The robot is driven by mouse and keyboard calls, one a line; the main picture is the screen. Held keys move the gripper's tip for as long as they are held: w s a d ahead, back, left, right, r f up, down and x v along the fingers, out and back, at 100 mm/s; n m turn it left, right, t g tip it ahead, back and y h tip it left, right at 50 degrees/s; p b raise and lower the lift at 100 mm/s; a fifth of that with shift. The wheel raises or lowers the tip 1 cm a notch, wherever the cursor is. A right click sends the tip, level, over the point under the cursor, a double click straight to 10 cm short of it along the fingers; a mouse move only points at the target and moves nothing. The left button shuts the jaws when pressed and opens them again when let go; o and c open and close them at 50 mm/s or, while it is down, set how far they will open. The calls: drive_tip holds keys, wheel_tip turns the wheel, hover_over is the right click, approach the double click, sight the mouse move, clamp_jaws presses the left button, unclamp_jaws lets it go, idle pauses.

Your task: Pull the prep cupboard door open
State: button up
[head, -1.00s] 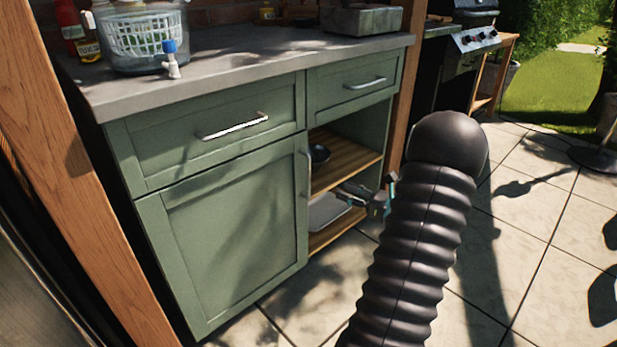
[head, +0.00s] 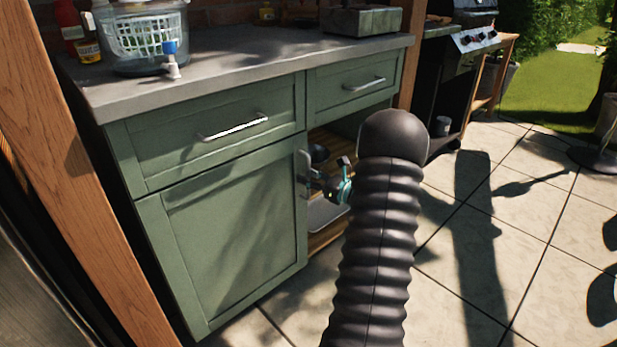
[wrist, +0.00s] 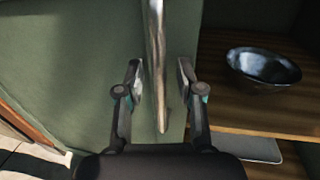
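The green prep cupboard door (head: 235,240) is shut, below a drawer in the head view. It also fills the left of the wrist view (wrist: 60,70). Its upright metal handle (wrist: 157,70) is near the door's right edge. My gripper (wrist: 160,82) is open in the wrist view, one finger on each side of the handle, with gaps showing on both sides. In the head view my gripper (head: 308,180) is at the handle (head: 302,160), which it partly covers.
Open shelves right of the door hold a dark bowl (wrist: 264,66) and a grey tray (wrist: 245,148). Drawer handles (head: 236,126) stick out above. A wooden post (head: 75,180) stands at the left. Paved floor (head: 480,240) is clear at the right.

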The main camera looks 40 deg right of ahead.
drive_tip(key=shift+w, duration=0.1)
clamp_jaws()
